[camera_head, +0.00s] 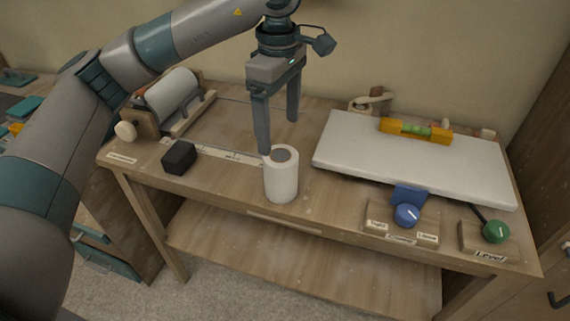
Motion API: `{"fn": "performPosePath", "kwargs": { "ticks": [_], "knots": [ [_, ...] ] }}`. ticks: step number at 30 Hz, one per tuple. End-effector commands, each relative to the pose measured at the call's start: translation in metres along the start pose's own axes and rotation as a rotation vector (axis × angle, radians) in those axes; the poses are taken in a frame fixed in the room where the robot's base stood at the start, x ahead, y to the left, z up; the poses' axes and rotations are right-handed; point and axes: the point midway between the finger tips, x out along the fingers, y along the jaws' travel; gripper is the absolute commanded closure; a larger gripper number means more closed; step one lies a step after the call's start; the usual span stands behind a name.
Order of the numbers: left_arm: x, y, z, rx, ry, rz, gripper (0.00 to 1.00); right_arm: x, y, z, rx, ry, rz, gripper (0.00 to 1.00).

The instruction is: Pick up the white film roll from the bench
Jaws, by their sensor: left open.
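The white film roll (281,181) stands upright on the wooden bench (225,184), near its front edge and left of the middle. Its grey core shows on top. My left gripper (278,137) points down above the bench, just behind and over the roll. Its two fingers are apart with nothing between them. The near finger's tip ends close to the roll's top left rim; I cannot tell whether they touch. My right gripper is not in view.
A white board (415,160) carrying a yellow level (415,131) lies at right. A blue knob (406,214) and a green knob (496,231) sit at the front right. A black block (179,157) and a roll holder (172,101) stand at left.

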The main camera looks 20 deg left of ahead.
Motion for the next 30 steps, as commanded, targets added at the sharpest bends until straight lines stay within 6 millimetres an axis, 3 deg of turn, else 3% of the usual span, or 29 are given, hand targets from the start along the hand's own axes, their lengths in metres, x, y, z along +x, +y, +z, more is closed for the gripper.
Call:
{"fn": "performPosePath", "kwargs": {
  "ticks": [11,16,30],
  "knots": [
    [0.001,0.000,-0.001,-0.001,0.003,-0.001,0.18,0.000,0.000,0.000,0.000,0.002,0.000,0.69],
    [0.012,0.000,-0.001,-0.001,0.002,-0.003,0.18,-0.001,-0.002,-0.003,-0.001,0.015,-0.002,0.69],
    [0.090,0.000,-0.001,0.000,0.001,-0.004,0.18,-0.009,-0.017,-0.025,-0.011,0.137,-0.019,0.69]
  ]
}}
